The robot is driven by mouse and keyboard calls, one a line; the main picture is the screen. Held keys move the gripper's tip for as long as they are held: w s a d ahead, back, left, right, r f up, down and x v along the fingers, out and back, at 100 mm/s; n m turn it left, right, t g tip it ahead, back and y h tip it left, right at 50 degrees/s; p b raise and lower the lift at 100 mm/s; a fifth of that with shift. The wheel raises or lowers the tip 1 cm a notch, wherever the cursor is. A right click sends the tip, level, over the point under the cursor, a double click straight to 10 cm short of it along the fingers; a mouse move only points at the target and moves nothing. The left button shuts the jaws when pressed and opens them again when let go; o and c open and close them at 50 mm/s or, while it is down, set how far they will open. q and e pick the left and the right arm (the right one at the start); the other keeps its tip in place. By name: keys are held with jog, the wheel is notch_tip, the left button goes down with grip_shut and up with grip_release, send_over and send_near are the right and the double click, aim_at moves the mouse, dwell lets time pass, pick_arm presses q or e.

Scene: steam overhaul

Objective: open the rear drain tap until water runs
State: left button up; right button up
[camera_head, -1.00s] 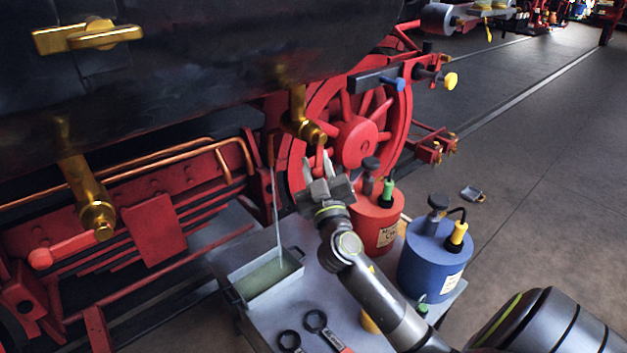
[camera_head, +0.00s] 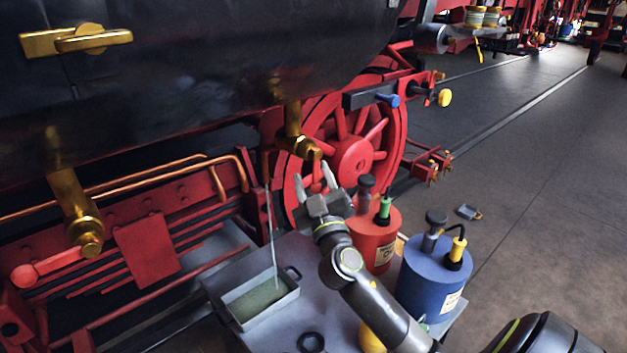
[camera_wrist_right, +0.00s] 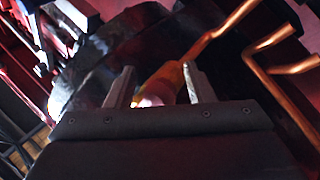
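A brass drain tap (camera_head: 297,135) hangs below the dark boiler, in front of the red wheel. A second brass tap (camera_head: 77,215) hangs further left. My right gripper (camera_head: 313,180) is just below the end of the first tap, fingers open and pointing up at it. A thin pale stream (camera_head: 272,235), which looks like water, falls into a grey tray (camera_head: 238,322). Its upper end is hard to make out. My left gripper is out of view.
A red can (camera_head: 374,240) and a blue can (camera_head: 432,285) stand on the grey bench right of the tray. Copper pipes (camera_head: 120,182) run along the left. The floor at right is mostly clear.

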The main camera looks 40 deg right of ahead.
jog(key=shift+s+a+f, duration=0.1)
jog(key=shift+s+f, duration=0.3)
jog(key=shift+s, duration=0.05)
pick_arm(q)
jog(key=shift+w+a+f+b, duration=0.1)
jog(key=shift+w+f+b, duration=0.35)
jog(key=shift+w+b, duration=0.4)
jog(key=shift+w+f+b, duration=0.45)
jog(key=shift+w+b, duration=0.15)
jog(key=shift+b, duration=0.55)
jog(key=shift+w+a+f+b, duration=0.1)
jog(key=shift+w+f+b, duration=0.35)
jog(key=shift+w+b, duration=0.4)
pick_arm(e)
jog(key=v, duration=1.6)
jog(key=shift+s, duration=0.2)
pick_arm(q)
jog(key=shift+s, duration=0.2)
pick_arm(e)
jog(key=shift+a, duration=0.1)
